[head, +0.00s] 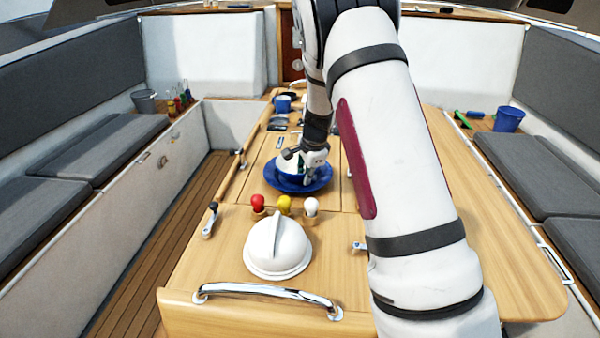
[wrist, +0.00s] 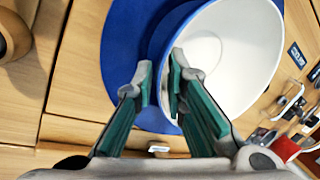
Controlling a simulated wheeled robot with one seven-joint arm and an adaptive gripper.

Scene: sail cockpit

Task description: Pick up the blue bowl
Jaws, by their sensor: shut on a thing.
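The blue bowl, white inside, shows in the wrist view (wrist: 225,50) and partly in the head view (head: 288,164). It is over a blue plate (head: 300,188), which also shows in the wrist view (wrist: 122,45). I cannot tell whether the bowl touches the plate. My gripper (head: 310,178) comes down at the bowl's right side in the head view. In the wrist view my gripper (wrist: 161,88) has one finger outside the bowl and one inside, shut on its wall. The arm hides part of the table behind the bowl.
Red, yellow and white knobbed pieces (head: 284,205) stand in front of the plate, with a white dome-shaped thing (head: 278,245) nearer. A blue mug (head: 283,103) is farther back. A chrome rail (head: 266,293) edges the table front. The table's front left is mostly clear.

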